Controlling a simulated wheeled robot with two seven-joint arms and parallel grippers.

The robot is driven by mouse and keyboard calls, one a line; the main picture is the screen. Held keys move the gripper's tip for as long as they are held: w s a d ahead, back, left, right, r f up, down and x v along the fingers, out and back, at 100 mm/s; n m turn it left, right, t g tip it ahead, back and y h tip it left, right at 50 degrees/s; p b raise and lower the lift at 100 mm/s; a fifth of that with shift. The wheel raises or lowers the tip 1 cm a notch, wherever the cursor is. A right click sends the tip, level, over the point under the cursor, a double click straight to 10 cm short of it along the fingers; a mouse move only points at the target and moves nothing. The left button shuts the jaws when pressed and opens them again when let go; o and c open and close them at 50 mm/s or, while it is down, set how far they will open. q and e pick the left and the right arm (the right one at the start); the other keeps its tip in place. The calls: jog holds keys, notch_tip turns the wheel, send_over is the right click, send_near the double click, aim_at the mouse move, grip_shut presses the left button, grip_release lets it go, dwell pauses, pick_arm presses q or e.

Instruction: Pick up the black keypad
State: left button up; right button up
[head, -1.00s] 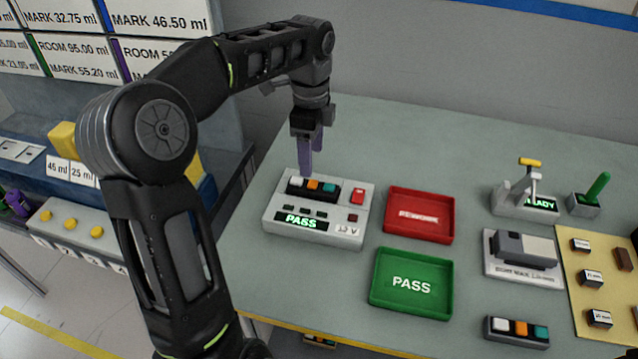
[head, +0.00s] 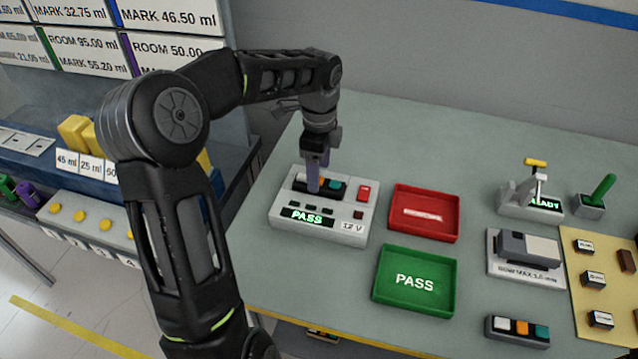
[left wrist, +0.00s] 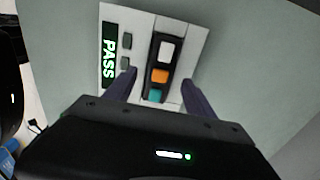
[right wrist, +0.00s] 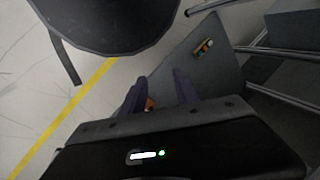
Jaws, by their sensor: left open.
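A black keypad (head: 331,186) with white, orange and teal buttons lies on top of the light grey tester (head: 350,215), whose display reads PASS. My left gripper (head: 317,180) is at the keypad, pointing down. In the left wrist view the open fingers stand on either side of the keypad (left wrist: 160,72), with a gap visible on the right. A second similar keypad (head: 516,330) lies at the table's front right. My right gripper (right wrist: 160,82) shows only in the right wrist view, with its fingers apart; a small orange thing (right wrist: 149,104) shows between them, partly hidden.
A red tray (head: 425,232) and a green PASS tray (head: 414,300) sit right of the tester. A lever device (head: 520,205), a green-handled switch (head: 590,207), a grey fixture (head: 525,268) and a yellow board (head: 582,300) stand farther right. A shelf unit is at left.

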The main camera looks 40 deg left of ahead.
pick_arm(q)
jog(key=shift+f, duration=0.95)
grip_shut()
dwell(0.3)
